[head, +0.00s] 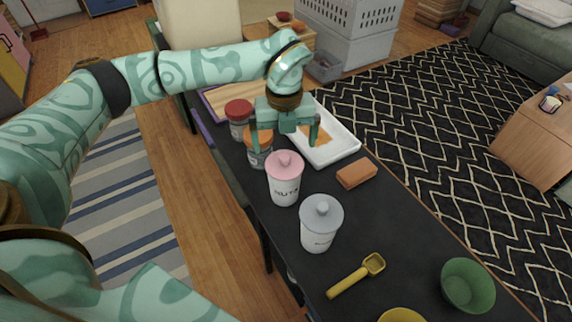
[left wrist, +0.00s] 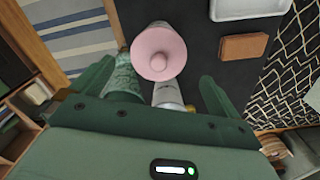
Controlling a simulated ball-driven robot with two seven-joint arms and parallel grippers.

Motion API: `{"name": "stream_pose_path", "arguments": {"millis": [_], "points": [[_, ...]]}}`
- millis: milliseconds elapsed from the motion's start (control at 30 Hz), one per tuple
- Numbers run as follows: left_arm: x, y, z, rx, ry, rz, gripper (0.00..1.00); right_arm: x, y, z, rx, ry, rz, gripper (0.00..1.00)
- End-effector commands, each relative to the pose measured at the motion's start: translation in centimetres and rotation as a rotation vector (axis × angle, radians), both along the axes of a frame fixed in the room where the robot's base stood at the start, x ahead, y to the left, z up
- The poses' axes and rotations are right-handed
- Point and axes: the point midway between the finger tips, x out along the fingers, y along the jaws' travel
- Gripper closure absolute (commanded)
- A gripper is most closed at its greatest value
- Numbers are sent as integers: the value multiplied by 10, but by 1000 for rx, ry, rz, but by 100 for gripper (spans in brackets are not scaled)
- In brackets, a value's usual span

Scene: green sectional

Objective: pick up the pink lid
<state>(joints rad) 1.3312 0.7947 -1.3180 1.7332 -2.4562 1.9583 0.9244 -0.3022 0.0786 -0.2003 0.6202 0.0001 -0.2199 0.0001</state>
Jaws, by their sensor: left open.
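The pink lid (head: 284,162) sits on a white canister marked NUTS (head: 285,190) on the dark table. In the left wrist view the round pink lid (left wrist: 158,52), with its knob, is at the upper middle. My left gripper (head: 285,142) is open and empty, pointing down, just above and behind the lid in the head view. In the left wrist view its two fingers (left wrist: 157,92) are spread wide, with the lid ahead of them and not between the tips. My right gripper is not in view.
A white canister with a grey lid (head: 321,220) stands close in front. An orange-lidded jar (head: 258,152) and a red-lidded jar (head: 238,125) stand behind. A brown block (head: 357,173) and a white tray (head: 340,146) lie right. A yellow scoop (head: 356,277) and green bowl (head: 468,285) are nearer.

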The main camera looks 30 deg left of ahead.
Motion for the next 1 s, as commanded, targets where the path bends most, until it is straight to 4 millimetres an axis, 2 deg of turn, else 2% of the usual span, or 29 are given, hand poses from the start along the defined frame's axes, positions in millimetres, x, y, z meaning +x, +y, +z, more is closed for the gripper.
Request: {"name": "stream_pose_path", "arguments": {"millis": [167,400,667,800,1000], "points": [[-1,-1,-13,-1,1,-1,0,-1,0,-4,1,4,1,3],[-3,-1,-52,-1,3,-1,0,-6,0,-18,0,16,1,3],[-3,-1,-54,0,-1,-1,0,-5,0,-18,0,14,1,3],[-3,-1,-54,0,-1,-1,39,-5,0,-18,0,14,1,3],[-3,-1,-54,0,-1,-1,41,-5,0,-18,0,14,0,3]]}}
